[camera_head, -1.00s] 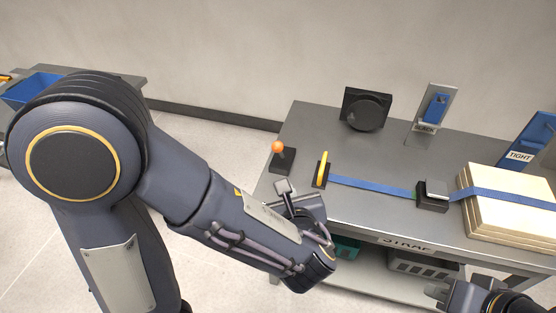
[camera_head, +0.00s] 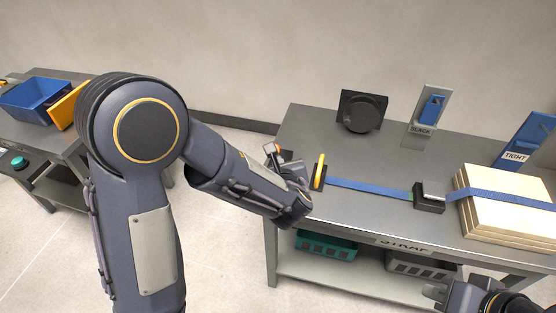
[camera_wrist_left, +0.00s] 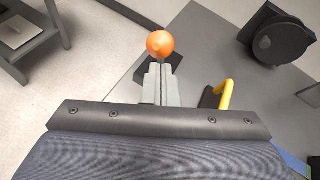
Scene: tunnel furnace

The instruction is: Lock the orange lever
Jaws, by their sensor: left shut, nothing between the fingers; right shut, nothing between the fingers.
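The orange lever's ball knob (camera_wrist_left: 160,43) shows in the left wrist view, with part of its dark base (camera_wrist_left: 145,62) beside the fingers. In the head view my left gripper largely hides this lever at the table's left edge. My left gripper (camera_wrist_left: 161,70) is shut and empty; its fingertips are right at the knob in the picture, and I cannot tell whether they touch it. It also shows in the head view (camera_head: 270,150). My right gripper (camera_head: 432,291) is shut and empty at the lower right, away from the lever.
A yellow handle (camera_head: 320,170) stands just right of my left gripper, with a blue strap (camera_head: 370,187) running to a black buckle (camera_head: 429,198) and strapped boards (camera_head: 500,200). A black round device (camera_head: 362,112) and SLACK (camera_head: 428,112) and TIGHT (camera_head: 525,140) stands are behind.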

